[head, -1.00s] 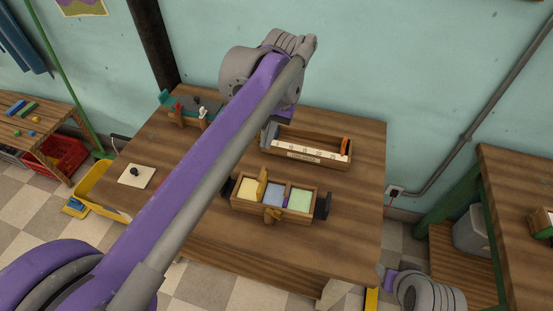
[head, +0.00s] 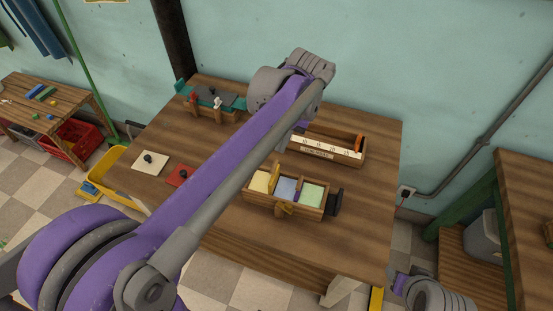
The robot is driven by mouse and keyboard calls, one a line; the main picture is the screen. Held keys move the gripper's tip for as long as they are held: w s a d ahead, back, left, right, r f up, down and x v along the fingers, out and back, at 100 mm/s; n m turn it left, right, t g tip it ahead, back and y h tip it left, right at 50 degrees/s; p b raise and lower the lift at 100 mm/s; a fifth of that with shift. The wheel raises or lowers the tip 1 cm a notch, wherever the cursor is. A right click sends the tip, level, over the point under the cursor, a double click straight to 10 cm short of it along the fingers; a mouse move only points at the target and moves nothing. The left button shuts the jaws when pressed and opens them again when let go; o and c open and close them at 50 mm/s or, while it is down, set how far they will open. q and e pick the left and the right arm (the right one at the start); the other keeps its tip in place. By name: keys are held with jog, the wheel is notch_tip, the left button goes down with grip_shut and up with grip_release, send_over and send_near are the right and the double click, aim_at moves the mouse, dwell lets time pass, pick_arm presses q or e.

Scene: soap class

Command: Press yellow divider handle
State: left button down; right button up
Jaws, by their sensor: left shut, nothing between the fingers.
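A small wooden box (head: 262,207) on the table has yellow, blue and green sections. A yellow divider (head: 275,176) stands upright between the yellow and blue sections. A purple divider (head: 298,192) stands between blue and green. A mustard-coloured knob (head: 285,209) is on the box's front. My left arm crosses the picture from lower left and bends down beyond the box. My left gripper (head: 287,147) is shut and empty, mostly hidden behind my own arm, above the table behind the box. I cannot tell whether it touches anything. My right gripper is out of view.
Behind the box is a wooden tray with a numbered strip (head: 325,147) and an orange piece (head: 359,143). A white plate (head: 150,163) and a red plate (head: 180,175), each with a dark knob, lie left. The table's right side (head: 378,190) is clear.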

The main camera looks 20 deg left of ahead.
pick_arm(q)
send_over(276, 176)
notch_tip(276, 176, down, 7)
jog(key=shift+f, duration=0.15)
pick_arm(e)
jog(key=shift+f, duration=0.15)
pick_arm(q)
jog(key=shift+s+d, duration=0.1)
notch_tip(276, 176, down, 6)
jog(key=b, duration=0.3)
jog(key=shift+s+r, duration=0.1)
jog(key=shift+r, duration=0.15)
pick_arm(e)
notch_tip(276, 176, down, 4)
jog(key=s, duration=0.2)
pick_arm(q)
jog(key=shift+s+d+r, duration=0.1)
notch_tip(276, 176, up, 14)
jog(key=d+p, duration=0.2)
jog(key=shift+w+d+p, duration=0.3)
jog(key=shift+p, duration=0.1)
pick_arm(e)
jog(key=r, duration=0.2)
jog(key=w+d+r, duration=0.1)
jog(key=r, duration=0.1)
pick_arm(q)
jog(key=shift+r, duration=0.1)
